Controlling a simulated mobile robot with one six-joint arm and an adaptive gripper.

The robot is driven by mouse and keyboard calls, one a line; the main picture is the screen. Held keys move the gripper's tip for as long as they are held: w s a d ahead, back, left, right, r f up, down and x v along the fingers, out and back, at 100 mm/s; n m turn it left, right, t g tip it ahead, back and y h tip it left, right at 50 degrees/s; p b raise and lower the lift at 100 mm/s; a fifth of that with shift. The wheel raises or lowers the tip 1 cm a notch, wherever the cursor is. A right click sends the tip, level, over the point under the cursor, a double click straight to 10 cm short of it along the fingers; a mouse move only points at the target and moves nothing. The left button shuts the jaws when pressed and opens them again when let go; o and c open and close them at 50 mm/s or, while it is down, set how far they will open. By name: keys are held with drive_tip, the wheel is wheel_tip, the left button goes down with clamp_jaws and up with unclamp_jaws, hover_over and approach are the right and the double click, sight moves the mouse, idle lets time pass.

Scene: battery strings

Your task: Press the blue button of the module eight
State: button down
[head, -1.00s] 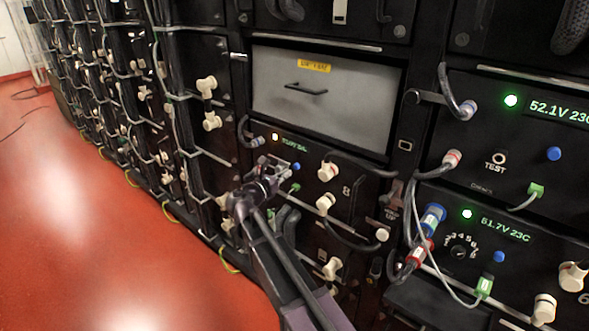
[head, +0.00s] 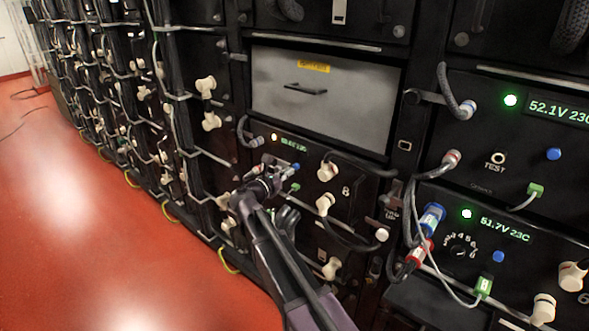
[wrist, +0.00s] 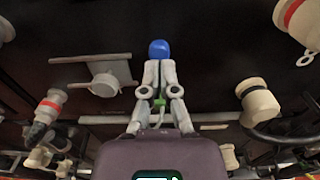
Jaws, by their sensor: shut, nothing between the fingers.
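Module eight is the black front panel (head: 315,222) marked "8", under a grey drawer front. Its blue button (head: 296,167) shows in the head view just beyond the tips of my gripper (head: 287,170). In the wrist view the same blue button (wrist: 159,48) sits straight ahead of my gripper (wrist: 158,66). The fingers are shut with nothing between them and point at the button. The fingertips are at the button's near edge; I cannot tell if they touch it. Part of the panel is hidden behind my arm.
Cream connectors (head: 328,170) and dark cables (head: 355,246) stick out close to the right of my gripper. A green plug (wrist: 158,103) shows under the fingers. The module at right has another blue button (head: 498,256). Open red floor (head: 90,230) lies left.

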drive_tip(key=shift+x, duration=1.15)
idle(0.5)
drive_tip(key=shift+s, duration=0.1)
drive_tip(key=v, duration=0.7)
drive_tip(key=shift+s+a, duration=0.3)
idle(0.7)
drive_tip(key=shift+s, duration=0.15)
